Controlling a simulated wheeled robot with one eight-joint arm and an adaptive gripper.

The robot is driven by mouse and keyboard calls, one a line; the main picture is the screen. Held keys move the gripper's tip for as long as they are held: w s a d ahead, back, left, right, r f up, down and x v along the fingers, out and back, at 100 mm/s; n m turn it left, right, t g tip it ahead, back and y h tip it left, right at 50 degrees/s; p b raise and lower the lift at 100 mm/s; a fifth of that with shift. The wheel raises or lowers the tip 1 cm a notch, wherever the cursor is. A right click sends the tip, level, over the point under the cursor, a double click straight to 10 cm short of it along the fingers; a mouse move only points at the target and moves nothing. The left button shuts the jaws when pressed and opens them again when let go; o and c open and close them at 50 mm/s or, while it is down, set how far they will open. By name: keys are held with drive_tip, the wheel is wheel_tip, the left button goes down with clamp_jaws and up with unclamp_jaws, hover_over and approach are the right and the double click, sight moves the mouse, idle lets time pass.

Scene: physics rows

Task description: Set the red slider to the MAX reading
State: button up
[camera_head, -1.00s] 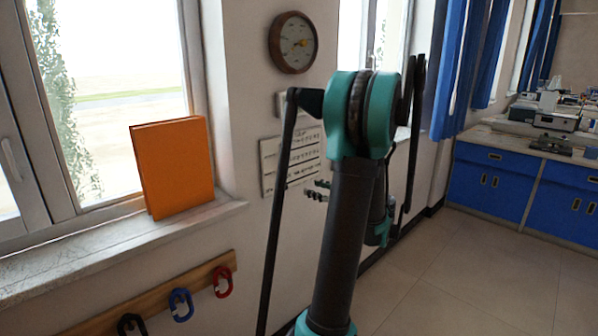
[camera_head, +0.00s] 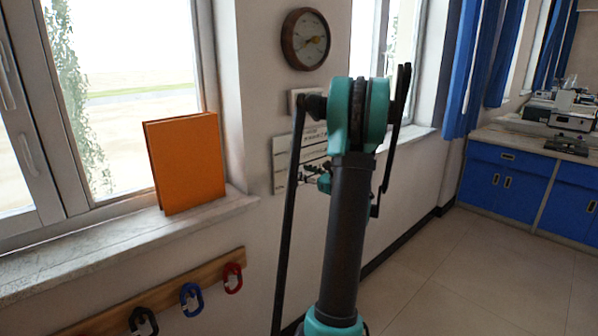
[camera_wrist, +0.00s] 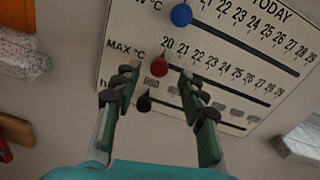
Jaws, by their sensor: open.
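The white wall board (camera_wrist: 130,25) fills much of the wrist view and is headed TODAY. Its red slider (camera_wrist: 159,66) sits near the left end of the MAX °C row, close to the 20 mark; that scale runs right to 29. A blue slider (camera_wrist: 181,15) is on the row above, a black slider (camera_wrist: 144,103) on the row below. My gripper (camera_wrist: 160,88) is open, its fingers spread below and to either side of the red slider, with nothing between them. In the head view the board (camera_head: 281,182) is partly hidden by my arm.
A round brown-rimmed dial (camera_head: 305,39) hangs above the board, with a small pale box (camera_head: 300,98) between. An orange book (camera_head: 187,162) stands on the window sill (camera_head: 110,238). Carabiners hang from a wooden rail (camera_head: 215,268) below. Blue cabinets (camera_head: 505,180) are at the right.

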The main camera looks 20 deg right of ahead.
sight(297, 169)
drive_tip(key=shift+x, duration=1.5)
clamp_jaws()
